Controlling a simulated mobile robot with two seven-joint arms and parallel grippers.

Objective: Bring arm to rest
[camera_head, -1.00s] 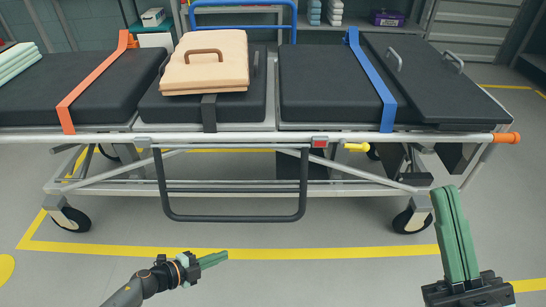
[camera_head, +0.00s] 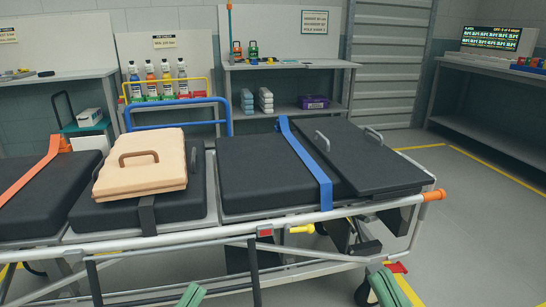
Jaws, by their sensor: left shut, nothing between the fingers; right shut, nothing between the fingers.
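My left gripper (camera_head: 190,295) shows only as green fingertips at the bottom edge, left of the middle. Its fingers are together and hold nothing that I can see. My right gripper (camera_head: 387,287) shows as green fingers at the bottom edge, right of the middle. They are together and look empty. Both grippers appear below the near rail of the stretcher (camera_head: 207,233), and the rest of both arms is out of frame. I cannot tell how far each is from the frame.
The stretcher carries black pads, a beige handled pad (camera_head: 140,180), an orange strap (camera_head: 30,172) and a blue strap (camera_head: 310,165). Shelving with bottles (camera_head: 168,80) and a workbench (camera_head: 288,68) stand behind. Another bench (camera_head: 490,110) is at right. Floor right of the stretcher is clear.

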